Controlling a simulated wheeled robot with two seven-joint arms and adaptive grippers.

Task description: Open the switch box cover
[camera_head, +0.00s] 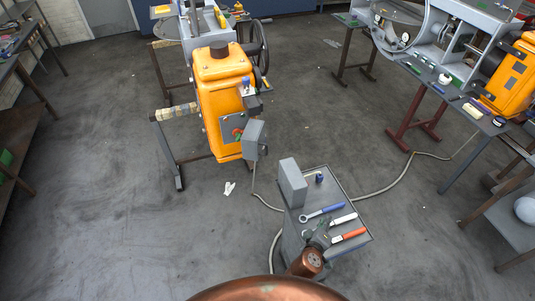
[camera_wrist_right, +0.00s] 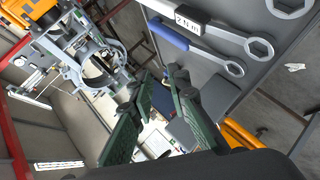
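A small grey box (camera_head: 253,138), which looks like the switch box, sits on the front right side of the orange machine (camera_head: 219,95). Red and green parts (camera_head: 238,133) show at its left. I cannot tell how its cover stands. My right gripper (camera_head: 319,234) is over the front of the tool cart in the head view, well apart from the grey box and nearer to me. In the right wrist view its two green-padded fingers (camera_wrist_right: 158,88) are spread, with nothing seen between them. My left gripper is not in view.
The tool cart (camera_head: 357,212) carries a grey block (camera_head: 292,183), a blue wrench (camera_head: 321,212), a white-labelled wrench (camera_head: 341,220) and an orange-handled tool (camera_head: 348,236). A cable (camera_head: 390,184) runs over the floor. The floor left of the cart is mostly clear.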

